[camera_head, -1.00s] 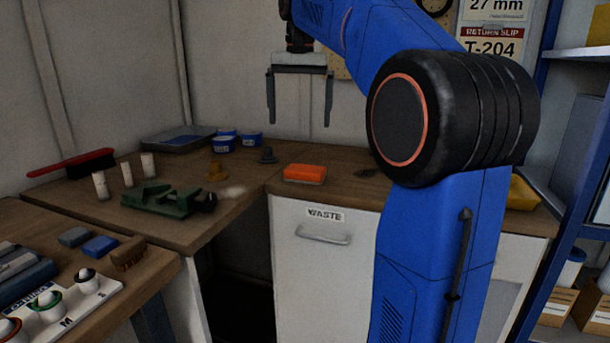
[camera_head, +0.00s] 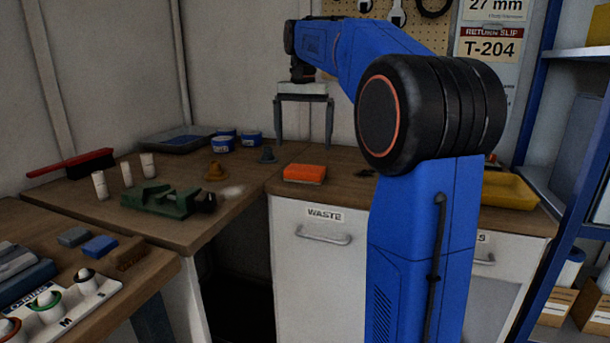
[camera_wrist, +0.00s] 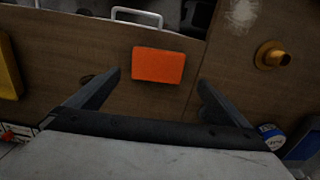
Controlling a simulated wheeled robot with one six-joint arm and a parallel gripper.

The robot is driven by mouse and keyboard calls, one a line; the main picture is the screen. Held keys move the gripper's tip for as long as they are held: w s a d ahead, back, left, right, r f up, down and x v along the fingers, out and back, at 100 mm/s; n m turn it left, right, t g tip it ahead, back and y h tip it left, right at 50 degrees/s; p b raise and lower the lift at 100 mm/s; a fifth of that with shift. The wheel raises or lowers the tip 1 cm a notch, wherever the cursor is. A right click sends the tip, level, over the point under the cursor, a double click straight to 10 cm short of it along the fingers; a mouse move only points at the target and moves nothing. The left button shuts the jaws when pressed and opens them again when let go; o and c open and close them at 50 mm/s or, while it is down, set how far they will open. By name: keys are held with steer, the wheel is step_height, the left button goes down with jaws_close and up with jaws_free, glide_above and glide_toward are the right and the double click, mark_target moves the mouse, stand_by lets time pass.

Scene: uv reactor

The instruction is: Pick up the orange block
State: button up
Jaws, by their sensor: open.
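The orange block (camera_head: 305,173) lies flat on the wooden worktop, near its front edge above the cabinet labelled WASTE. In the wrist view the orange block (camera_wrist: 158,66) shows ahead of my gripper (camera_wrist: 160,82), roughly centred between the two fingers and beyond their tips. In the head view my gripper (camera_head: 305,143) hangs with its fingers pointing down, above and behind the block. The fingers are spread wide with nothing between them. The gripper and the block are apart.
A green vise (camera_head: 165,200) and white cylinders (camera_head: 148,165) stand left on the bench. Blue-labelled tubs (camera_head: 251,139) stand behind. A yellow tray (camera_head: 509,190) lies right.

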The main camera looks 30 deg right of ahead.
mark_target(305, 168)
steer(key=shift+s+d+f, duration=0.1)
steer(key=shift+f, duration=1.8)
steer(key=shift+s+d+f, duration=0.1)
steer(key=shift+f, duration=1.8)
steer(key=c, duration=1)
steer(key=shift+r, duration=0.1)
step_height(305, 168, up, 10)
